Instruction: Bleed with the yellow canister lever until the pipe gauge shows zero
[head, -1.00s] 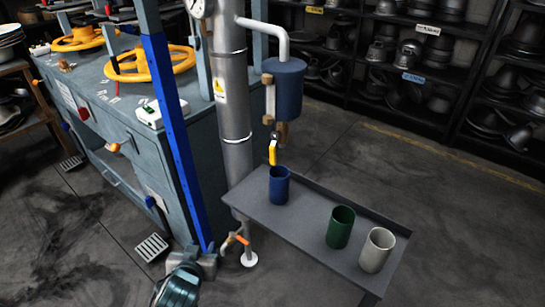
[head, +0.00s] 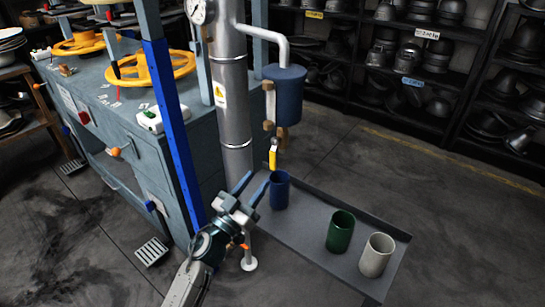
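The yellow lever (head: 273,159) hangs straight down below the blue canister (head: 284,95), which is joined to the grey vertical pipe (head: 230,110) by a bent side pipe. The round pipe gauge (head: 200,10) is at the top edge, partly cut off, and its reading is too small to tell. A blue cup (head: 279,190) stands on the grey tray table under the lever. My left gripper (head: 254,184) is open and empty, its two blue fingers pointing up and right, left of the blue cup and below the lever, apart from the lever. My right gripper is not in view.
A green cup (head: 340,231) and a pale cup (head: 376,254) stand on the right part of the grey tray table (head: 305,222). A blue post (head: 175,130) and a workbench with yellow handwheels (head: 155,68) are at the left. Shelves of metal hat forms line the back.

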